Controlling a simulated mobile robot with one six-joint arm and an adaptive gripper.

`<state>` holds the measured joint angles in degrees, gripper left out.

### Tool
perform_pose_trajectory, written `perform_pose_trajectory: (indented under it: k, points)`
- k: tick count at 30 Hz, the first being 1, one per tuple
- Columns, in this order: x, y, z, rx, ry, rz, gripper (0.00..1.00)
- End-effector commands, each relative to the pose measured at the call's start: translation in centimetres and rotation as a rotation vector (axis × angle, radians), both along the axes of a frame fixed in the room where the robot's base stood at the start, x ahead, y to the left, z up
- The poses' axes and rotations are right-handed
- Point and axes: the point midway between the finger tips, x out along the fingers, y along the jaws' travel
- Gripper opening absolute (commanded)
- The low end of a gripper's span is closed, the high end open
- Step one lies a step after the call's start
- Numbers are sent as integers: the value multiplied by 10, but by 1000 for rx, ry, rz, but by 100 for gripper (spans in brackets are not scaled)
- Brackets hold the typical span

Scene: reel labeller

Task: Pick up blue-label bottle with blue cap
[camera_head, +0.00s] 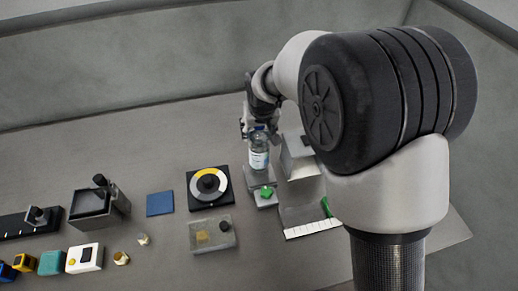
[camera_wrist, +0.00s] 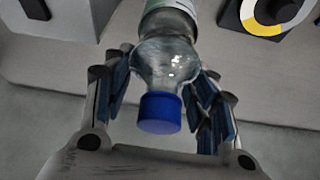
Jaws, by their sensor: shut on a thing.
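The clear bottle (camera_head: 258,157) with a pale label and blue cap is at the middle of the head view, below my arm. In the wrist view its blue cap (camera_wrist: 160,112) and clear shoulder show large between the fingers, with a white and green label edge at the top. My gripper (camera_wrist: 165,88) is shut on the bottle around its shoulder, one finger on each side. In the head view my gripper (camera_head: 260,128) is at the bottle's top and partly hides it. I cannot tell whether the bottle's base touches the grey stand (camera_head: 258,178) below it.
A white and grey machine (camera_head: 299,160) stands close right of the bottle. A green button (camera_head: 266,191) is in front. A round yellow and white dial (camera_head: 208,185), a blue square (camera_head: 160,203) and a clear box (camera_head: 211,234) lie to the left. Several small items are at far left.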

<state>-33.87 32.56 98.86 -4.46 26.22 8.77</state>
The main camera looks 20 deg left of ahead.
Motion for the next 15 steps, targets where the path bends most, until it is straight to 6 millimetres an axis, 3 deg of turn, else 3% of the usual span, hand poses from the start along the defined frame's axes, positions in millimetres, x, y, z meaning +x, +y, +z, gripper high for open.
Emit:
perform_pose_trajectory:
  k: [13,15]
  points:
    - [0,0,0,0,0,0,0]
    - [0,0,0,0,0,0,0]
